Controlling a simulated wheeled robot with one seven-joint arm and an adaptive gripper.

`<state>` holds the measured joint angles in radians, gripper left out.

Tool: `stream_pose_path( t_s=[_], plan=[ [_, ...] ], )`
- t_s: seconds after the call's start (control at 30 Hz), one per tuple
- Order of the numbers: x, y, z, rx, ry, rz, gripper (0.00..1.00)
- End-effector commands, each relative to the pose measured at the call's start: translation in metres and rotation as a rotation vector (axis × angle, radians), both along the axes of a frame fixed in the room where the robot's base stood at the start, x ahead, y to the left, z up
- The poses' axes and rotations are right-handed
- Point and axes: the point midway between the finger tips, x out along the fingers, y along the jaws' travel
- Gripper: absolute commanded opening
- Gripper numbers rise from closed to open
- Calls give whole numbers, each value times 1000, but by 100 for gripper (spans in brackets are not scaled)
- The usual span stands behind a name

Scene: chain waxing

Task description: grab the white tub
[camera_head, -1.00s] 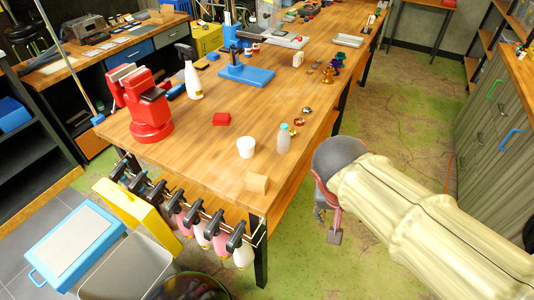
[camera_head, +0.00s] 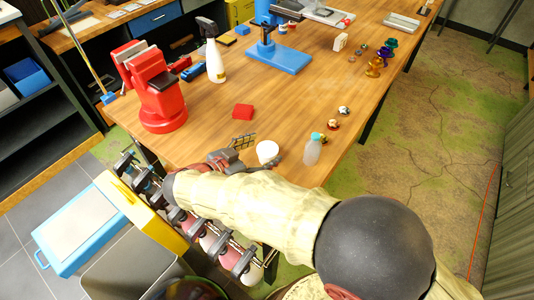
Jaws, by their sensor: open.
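The white tub (camera_head: 267,151) stands upright on the wooden workbench (camera_head: 215,108) near its front end. My gripper (camera_head: 262,154) is open at the tub, with finger parts showing on its left and right sides. My wrist and forearm reach in from the lower right and cover the bench's front edge. The lower part of the tub is partly hidden, and I cannot tell whether the fingers touch it.
A clear bottle with a blue cap (camera_head: 312,149) stands just right of the tub. A red block (camera_head: 243,111) lies behind it. A red vise (camera_head: 152,88) and a white spray bottle (camera_head: 214,58) stand further left.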

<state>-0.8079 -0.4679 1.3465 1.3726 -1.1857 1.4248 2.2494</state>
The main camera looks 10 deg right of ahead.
Motion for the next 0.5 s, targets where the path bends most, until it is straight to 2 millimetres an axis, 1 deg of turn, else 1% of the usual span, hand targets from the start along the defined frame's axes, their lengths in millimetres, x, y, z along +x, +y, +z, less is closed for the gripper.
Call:
stream_pose_path(
  t_s=[0.03, 0.23, 0.4, 0.5],
  plan=[
    [3, -5, -3, 0, 0, -2, 70],
    [14, -19, -12, 2, 0, -3, 70],
    [28, -36, -27, 2, 1, -4, 70],
    [35, -44, -29, 1, 1, -3, 70]
  ],
)
